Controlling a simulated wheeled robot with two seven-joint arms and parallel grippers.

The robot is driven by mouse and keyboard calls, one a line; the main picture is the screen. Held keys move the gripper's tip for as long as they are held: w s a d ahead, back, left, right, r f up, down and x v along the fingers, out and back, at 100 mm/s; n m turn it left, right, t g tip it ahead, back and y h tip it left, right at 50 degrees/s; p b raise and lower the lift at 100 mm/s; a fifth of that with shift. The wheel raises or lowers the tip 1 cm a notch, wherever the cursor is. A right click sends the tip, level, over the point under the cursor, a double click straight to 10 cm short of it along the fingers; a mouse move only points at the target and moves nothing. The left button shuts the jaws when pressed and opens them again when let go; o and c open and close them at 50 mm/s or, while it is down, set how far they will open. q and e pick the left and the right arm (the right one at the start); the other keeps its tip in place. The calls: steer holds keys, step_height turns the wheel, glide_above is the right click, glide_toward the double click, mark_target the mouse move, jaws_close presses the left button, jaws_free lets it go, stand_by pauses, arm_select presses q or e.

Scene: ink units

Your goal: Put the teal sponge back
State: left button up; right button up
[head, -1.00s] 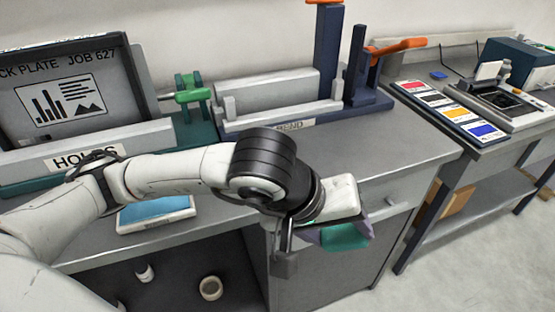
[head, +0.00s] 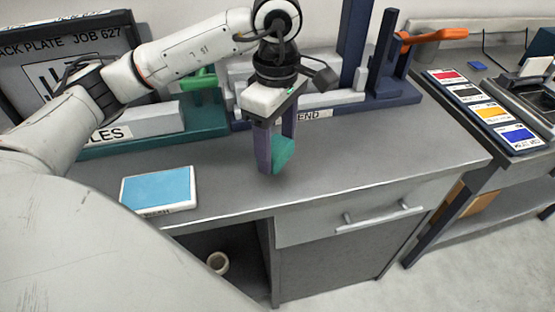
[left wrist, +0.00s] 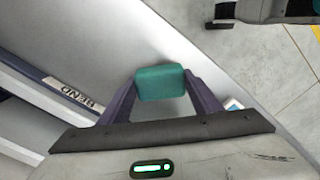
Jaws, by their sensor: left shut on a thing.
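The teal sponge (head: 283,155) is held between the fingers of my left gripper (head: 274,160), which points down over the grey counter. In the left wrist view the sponge (left wrist: 160,83) sits between the two purple fingertips, one on each side. It appears a little above the counter top; the exact gap is hard to tell. A white tray with a light blue pad (head: 160,189) lies on the counter to the left of the gripper. My right gripper is not in view.
Behind the gripper stand the teal-based holes machine (head: 160,140) and the navy bend machine (head: 385,97). A drawer with a handle (head: 380,215) is under the counter. A side table at right carries a colour card (head: 487,110). The counter right of the gripper is clear.

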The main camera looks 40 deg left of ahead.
mark_target(278, 147)
arm_select(q)
step_height(278, 147, down, 4)
steer(key=shift+f, duration=0.15)
steer(key=o, duration=0.9)
step_height(278, 147, up, 12)
steer(key=shift+r, duration=0.1)
